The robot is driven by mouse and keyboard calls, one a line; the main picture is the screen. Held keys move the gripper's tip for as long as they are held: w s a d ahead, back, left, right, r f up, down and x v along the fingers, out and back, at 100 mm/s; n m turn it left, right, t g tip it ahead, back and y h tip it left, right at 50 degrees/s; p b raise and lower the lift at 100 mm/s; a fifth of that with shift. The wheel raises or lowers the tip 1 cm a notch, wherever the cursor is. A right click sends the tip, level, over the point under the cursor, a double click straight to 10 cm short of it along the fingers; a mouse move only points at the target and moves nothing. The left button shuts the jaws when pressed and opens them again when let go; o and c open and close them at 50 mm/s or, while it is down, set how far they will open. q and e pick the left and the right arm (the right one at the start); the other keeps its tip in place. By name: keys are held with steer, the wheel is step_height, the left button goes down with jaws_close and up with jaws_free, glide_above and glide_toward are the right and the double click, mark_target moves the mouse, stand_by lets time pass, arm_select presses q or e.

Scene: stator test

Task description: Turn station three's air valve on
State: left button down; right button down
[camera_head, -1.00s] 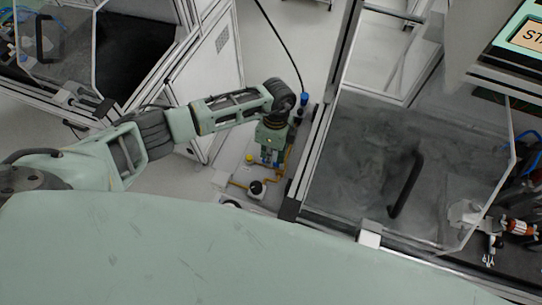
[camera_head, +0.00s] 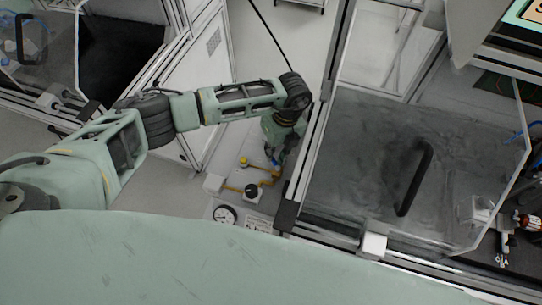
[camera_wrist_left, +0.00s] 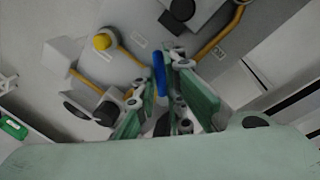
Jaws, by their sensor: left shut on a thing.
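The valve's blue handle (camera_wrist_left: 161,74) stands between the fingers of my left gripper (camera_wrist_left: 163,92) in the left wrist view, and the gripper is shut on it. In the head view, the left gripper (camera_head: 280,151) reaches down to the panel of air fittings from above. Only a small blue part of the handle (camera_head: 275,160) shows there; the fingers hide the rest, and I cannot tell its exact angle. My right gripper is in neither view.
Beside the handle are a yellow knob (camera_head: 243,161), a black knob (camera_head: 252,191), a round gauge (camera_head: 224,215) and orange pipes. A clear guard with a black handle (camera_head: 414,178) covers the bench on the right.

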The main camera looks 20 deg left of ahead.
arm_select(q)
steer(key=m+b, duration=0.2)
steer(key=m, duration=0.1)
steer(key=d+m+b, duration=0.1)
steer(key=shift+w+f+m+t+y, duration=0.2)
steer(key=shift+w+m+t+y, duration=0.1)
steer(key=shift+t, duration=0.1)
steer(key=shift+d+r+m+t+b, duration=0.1)
steer(key=shift+d+m+t+b, duration=0.2)
steer(key=shift+m+b, duration=0.7)
steer(key=shift+d+r+m+t+b, duration=0.1)
steer(key=shift+d+m+b, duration=0.25)
steer(key=shift+m+b, duration=0.6)
steer(key=shift+m, duration=0.35)
steer(key=c, duration=1.9)
jaws_free()
